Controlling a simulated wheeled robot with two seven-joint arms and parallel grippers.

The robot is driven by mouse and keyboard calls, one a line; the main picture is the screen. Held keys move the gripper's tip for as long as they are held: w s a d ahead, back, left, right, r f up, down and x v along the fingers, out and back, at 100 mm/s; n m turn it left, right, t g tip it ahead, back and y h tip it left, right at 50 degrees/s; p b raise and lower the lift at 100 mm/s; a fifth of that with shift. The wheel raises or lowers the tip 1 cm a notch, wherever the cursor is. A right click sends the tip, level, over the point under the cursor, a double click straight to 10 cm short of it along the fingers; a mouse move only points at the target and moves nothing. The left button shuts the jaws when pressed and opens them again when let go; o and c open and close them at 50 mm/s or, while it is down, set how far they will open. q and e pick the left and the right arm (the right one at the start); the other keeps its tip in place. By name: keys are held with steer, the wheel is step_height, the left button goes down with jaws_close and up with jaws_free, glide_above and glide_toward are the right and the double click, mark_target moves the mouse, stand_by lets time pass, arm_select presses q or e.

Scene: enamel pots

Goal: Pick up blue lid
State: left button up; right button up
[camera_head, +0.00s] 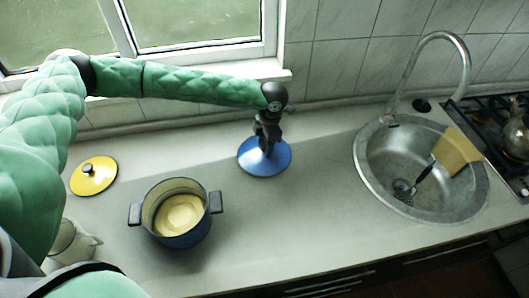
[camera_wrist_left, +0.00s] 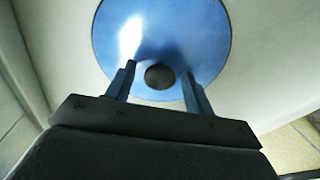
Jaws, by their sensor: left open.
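The round blue lid (camera_head: 264,158) lies on the counter near its back, between the pot and the sink. In the left wrist view the blue lid (camera_wrist_left: 165,25) fills the upper middle, with its dark round knob (camera_wrist_left: 159,76) between my fingers. My left gripper (camera_head: 265,140) is directly above the lid, pointing down; its fingers also show in the left wrist view (camera_wrist_left: 158,80), apart on either side of the knob. I cannot tell from these views whether they touch it. My right gripper is not in view.
A blue pot (camera_head: 181,232) with a cream inside and two dark handles stands left of the lid. A metal sink (camera_head: 372,190) with a tall faucet (camera_head: 431,36) is at right. A stove (camera_head: 501,140) is far right.

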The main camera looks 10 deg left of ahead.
arm_select(q)
steer(key=shift+c, duration=0.2)
steer(key=c, duration=0.9)
steer(key=shift+r, duration=0.1)
